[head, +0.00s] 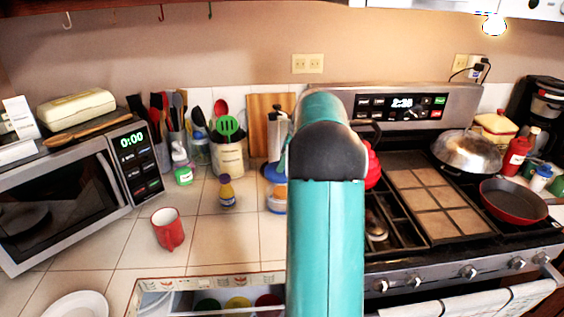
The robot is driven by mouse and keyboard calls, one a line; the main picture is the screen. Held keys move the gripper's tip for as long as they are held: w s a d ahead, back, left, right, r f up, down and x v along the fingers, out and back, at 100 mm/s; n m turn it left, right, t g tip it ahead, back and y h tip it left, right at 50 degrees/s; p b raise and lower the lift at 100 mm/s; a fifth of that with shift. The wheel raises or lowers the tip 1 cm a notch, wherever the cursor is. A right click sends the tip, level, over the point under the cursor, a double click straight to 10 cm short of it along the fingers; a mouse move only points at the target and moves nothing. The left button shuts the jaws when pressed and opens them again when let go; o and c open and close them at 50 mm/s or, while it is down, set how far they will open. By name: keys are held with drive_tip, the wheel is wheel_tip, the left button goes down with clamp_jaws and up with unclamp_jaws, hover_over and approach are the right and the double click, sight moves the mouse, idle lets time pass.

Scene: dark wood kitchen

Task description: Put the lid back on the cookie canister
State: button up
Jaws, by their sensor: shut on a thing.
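The cookie canister (279,199) stands on the tiled counter just left of my teal arm, which hides its right side. It is a small tub with tan contents. The blue lid (271,174) is at its top, and I cannot tell whether it rests on the rim or hangs just above. My gripper (275,160), grey and pointing down, is partly hidden by my arm. It is shut on the lid from above. Its fingertips are too small to make out clearly.
A yellow bottle with a purple cap (227,193) stands left of the canister, and a red mug (167,229) farther left. A utensil crock (230,157) is behind. The stove (430,195) lies to the right. An open drawer (180,303) is at the front.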

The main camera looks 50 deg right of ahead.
drive_tip(key=shift+s+a+f, duration=0.1)
drive_tip(key=shift+s+f, duration=0.05)
drive_tip(key=shift+f, duration=2.65)
drive_tip(key=shift+f, duration=0.15)
drive_tip(key=o, duration=1.5)
drive_tip(key=shift+r, duration=3.55)
clamp_jaws()
